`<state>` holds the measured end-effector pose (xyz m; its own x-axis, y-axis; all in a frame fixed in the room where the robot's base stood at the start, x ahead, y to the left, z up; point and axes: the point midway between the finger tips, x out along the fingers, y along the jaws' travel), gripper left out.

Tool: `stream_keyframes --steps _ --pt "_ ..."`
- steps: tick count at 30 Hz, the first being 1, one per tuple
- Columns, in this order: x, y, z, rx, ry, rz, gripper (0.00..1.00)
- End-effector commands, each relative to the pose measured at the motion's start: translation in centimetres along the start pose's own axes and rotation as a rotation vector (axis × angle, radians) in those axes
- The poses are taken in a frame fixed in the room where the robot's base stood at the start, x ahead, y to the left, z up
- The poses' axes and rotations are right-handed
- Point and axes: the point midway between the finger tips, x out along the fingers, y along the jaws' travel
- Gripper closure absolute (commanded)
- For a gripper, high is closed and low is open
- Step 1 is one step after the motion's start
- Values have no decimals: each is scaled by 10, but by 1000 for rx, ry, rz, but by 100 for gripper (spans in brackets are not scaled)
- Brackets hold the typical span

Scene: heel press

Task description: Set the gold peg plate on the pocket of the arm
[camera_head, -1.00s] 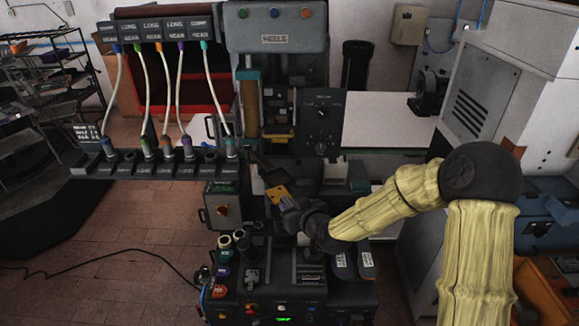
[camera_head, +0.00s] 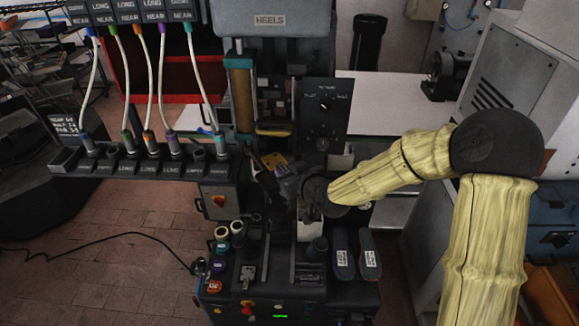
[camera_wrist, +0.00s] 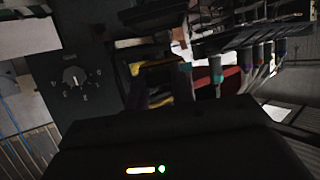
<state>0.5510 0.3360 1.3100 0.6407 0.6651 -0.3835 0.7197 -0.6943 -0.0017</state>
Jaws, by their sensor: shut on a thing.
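The gold peg plate (camera_head: 273,160) is a small flat yellow plate in the head view, in front of the heel press column. My gripper (camera_head: 282,170) is shut on it from the right. In the wrist view, a dim yellowish strip (camera_wrist: 160,63) shows beyond the dark gripper body and may be the plate's edge. A dark arm-like part (camera_head: 256,169) of the press lies just left of the plate. Its pocket cannot be made out, and I cannot tell whether the plate touches it.
The heel press (camera_head: 270,20) stands behind. A rack (camera_head: 115,165) with several cabled plugs is at left. A dial panel (camera_head: 322,110) stands behind my wrist. Two shoe-sole shapes (camera_head: 343,255) and several knobs (camera_head: 222,233) sit on the front console.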

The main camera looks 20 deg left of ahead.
Motion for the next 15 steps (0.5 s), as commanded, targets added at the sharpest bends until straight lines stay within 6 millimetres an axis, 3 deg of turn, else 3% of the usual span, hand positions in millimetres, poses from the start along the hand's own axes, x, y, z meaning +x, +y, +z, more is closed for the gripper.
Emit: stream_keyframes --steps 15 --pt "4 -1 9 0 1 -3 100"
